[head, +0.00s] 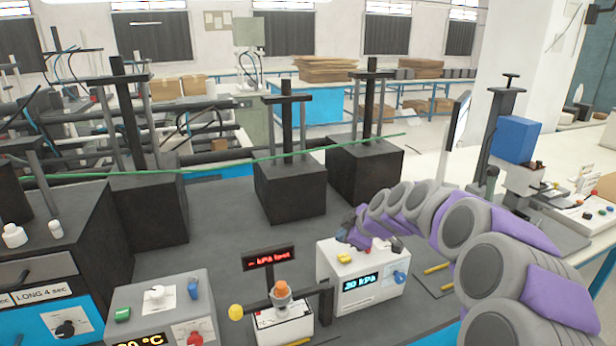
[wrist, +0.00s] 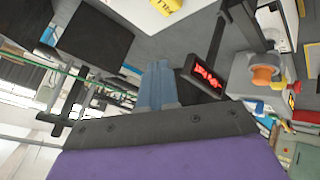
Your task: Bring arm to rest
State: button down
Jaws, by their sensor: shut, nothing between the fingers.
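My arm, grey with purple covers, reaches in from the lower right of the head view and curves over the bench. My gripper (head: 350,232) is at its far end, above or just behind the white box with the blue "30 kPa" display (head: 362,278); the arm partly hides it there. In the wrist view my gripper (wrist: 158,75) shows as two blue-grey fingers pressed together, with nothing between them. The red-lettered display (wrist: 205,75) is just right of the fingertips in that view, and also stands on the bench in the head view (head: 269,259).
An orange knob (head: 282,290) sits on a small box beside the red display. A grey control box (head: 160,307) is at the lower left. Dark press blocks (head: 289,190) stand behind, with a green line across them. A blue block (head: 516,139) is on the right-hand station.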

jog(key=s+a+m+g, duration=0.2)
jog(key=s+a, duration=0.1)
jog(key=s, duration=0.7)
jog(key=s+a+m+g, duration=0.2)
jog(key=s+a, duration=0.1)
jog(key=s, duration=0.8)
jog(key=s+d+f+m+g+h, duration=0.1)
jog(key=s+d+m, duration=0.1)
jog(key=s, duration=0.7)
jog(key=s+d+f+m+g+h, duration=0.2)
jog(key=s+m, duration=0.3)
jog(key=s, duration=0.5)
jog(key=s+d+f+m+g+h, duration=0.1)
jog(key=s+d+f+m+g, duration=0.1)
jog(key=s, duration=0.7)
jog(key=shift+s+d+m+h, duration=0.3)
jog(key=shift+s+d+m, duration=0.15)
jog(key=shift+m, duration=0.35)
jog(key=shift+w+f, duration=0.1)
jog(key=shift+w, duration=0.05)
